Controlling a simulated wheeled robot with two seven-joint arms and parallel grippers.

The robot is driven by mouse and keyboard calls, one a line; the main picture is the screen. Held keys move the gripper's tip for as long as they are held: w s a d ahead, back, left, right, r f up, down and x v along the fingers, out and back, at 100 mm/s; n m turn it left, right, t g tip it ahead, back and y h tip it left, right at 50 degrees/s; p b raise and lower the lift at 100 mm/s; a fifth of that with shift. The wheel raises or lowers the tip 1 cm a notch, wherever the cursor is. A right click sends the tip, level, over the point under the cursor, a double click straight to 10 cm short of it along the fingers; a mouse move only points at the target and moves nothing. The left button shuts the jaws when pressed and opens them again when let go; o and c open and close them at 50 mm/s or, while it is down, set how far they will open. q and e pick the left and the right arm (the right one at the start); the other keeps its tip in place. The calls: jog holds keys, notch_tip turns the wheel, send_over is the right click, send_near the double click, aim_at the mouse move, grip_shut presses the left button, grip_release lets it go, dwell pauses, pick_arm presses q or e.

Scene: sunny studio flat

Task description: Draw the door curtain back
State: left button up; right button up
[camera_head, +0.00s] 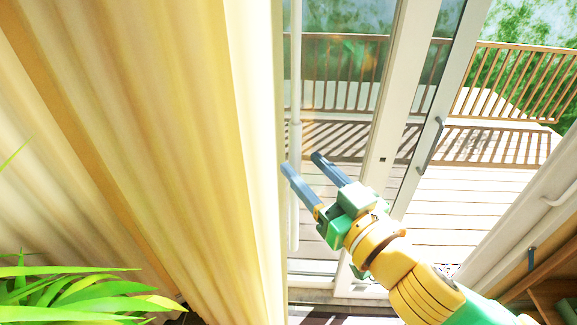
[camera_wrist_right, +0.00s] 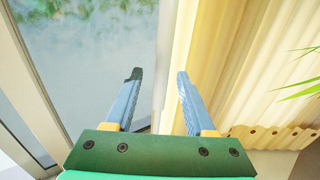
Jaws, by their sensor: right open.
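The cream-yellow door curtain (camera_head: 215,150) hangs in folds over the left part of the head view, its free edge just left of my right gripper (camera_head: 301,161). A thin white upright rod (camera_head: 294,80) hangs close beside that edge, in front of the glass. My right gripper is open, its two blue-grey fingers pointing towards the rod and curtain edge. In the right wrist view, the pale rod (camera_wrist_right: 165,50) shows between the open fingers, with the curtain (camera_wrist_right: 240,70) to the right. I cannot tell whether anything touches. My left gripper is out of view.
A glass door with a white frame (camera_head: 405,90) and grey handle (camera_head: 431,146) stands right of the curtain. Beyond is a sunlit deck with a wooden railing (camera_head: 335,75). A green plant (camera_head: 70,295) is lower left, wooden shelving (camera_head: 555,290) lower right.

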aim_at(285, 151)
jog(key=shift+w+a+f+b, duration=0.3)
jog(key=shift+a+f+b, duration=0.2)
jog(key=shift+b, duration=0.2)
jog(key=x, duration=0.5)
jog(key=shift+w+a+r, duration=0.15)
jog(key=shift+w+r, duration=0.05)
jog(key=shift+w, duration=0.1)
jog(key=shift+s+r, duration=0.1)
jog(key=shift+s, duration=0.05)
jog(key=shift+w, duration=0.2)
grip_shut()
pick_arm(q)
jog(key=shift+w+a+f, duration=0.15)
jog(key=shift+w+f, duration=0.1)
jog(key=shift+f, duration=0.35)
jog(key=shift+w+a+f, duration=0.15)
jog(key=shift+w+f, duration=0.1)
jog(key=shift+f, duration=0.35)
pick_arm(e)
jog(key=shift+s, duration=0.1)
